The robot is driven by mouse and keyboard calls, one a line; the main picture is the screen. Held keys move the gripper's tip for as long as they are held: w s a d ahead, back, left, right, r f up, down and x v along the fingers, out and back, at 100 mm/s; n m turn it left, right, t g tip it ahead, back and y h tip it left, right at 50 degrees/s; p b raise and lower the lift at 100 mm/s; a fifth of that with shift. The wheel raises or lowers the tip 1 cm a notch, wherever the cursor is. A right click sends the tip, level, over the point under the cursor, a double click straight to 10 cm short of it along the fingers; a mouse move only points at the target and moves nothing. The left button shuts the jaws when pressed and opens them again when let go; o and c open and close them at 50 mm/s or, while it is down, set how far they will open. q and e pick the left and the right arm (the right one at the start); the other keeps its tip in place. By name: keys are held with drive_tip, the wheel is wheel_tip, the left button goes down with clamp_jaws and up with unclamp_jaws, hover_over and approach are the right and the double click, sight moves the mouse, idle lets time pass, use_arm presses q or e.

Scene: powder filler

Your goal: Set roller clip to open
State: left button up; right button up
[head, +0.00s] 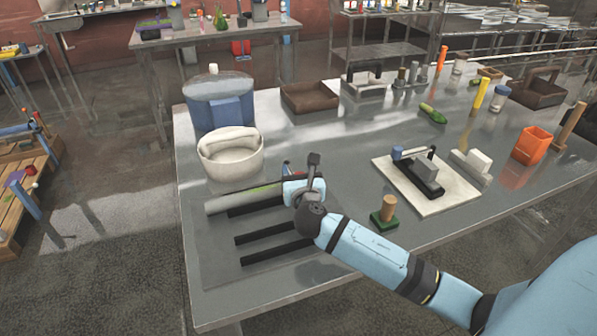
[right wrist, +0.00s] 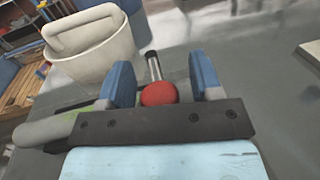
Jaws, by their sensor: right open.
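A red ball knob (right wrist: 158,94) on a short metal rod shows in the right wrist view, between the two blue fingers of my right gripper (right wrist: 160,76). The fingers are open, with a gap on each side of the knob. In the head view my right gripper (head: 292,178) is at the right end of a pale grey roller (head: 235,199) on the dark base plate (head: 220,262). My wrist hides most of the knob and rod there. I cannot tell which part is the roller clip, or its setting. My left gripper is not in view.
A white bucket (head: 230,155) stands just behind the roller, with a blue container (head: 217,100) behind it. A wooden peg on a green base (head: 385,210) stands to the right, near a white board (head: 450,203) with a black device. Bare table lies between them.

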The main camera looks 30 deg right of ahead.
drive_tip(key=shift+c, duration=0.4)
clamp_jaws()
